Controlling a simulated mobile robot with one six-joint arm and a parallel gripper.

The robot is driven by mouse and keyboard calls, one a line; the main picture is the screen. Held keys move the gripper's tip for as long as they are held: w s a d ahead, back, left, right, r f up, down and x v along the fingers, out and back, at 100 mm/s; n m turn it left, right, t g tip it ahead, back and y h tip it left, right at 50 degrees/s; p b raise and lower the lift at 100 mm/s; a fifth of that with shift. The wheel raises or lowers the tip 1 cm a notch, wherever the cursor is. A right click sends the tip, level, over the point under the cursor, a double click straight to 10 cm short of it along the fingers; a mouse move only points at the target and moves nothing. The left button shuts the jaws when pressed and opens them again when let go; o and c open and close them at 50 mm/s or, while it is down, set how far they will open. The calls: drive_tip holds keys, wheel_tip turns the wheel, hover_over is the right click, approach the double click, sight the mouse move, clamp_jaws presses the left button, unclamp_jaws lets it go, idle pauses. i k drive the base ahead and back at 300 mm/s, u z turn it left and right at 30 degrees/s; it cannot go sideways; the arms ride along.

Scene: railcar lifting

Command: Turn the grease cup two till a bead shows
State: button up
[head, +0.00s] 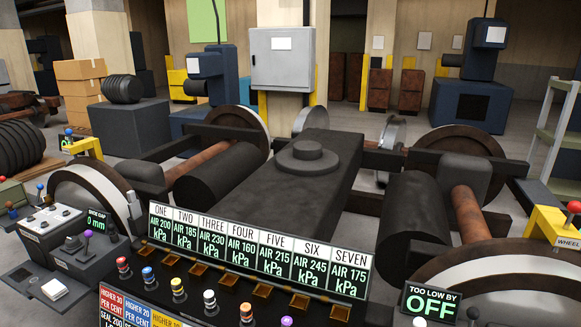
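A row of display plates numbered ONE to SEVEN stands across the lower middle of the head view. The plate marked TWO (185,228) reads AIR 185 kPa. Small brass-coloured fittings (199,268) sit in a row below the plates. In front of them are short knobs with coloured bands, including a red one (123,268) and a blue one (148,277). Nothing in view is labelled a grease cup, so I cannot tell which part is grease cup two. No grease bead can be made out. My gripper is not in view.
A dark wheeled truck frame (290,185) fills the middle behind the plates. A console (85,250) with switches stands at the left. A sign reading TOO LOW BY OFF (430,302) is at the lower right. A yellow WHEEL stand (548,225) is at the right edge.

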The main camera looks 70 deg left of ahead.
sight(46, 199)
drive_tip(key=k, duration=0.8)
drive_tip(key=u, duration=3.6)
drive_tip(key=i, duration=2.15)
drive_tip(key=u, duration=0.1)
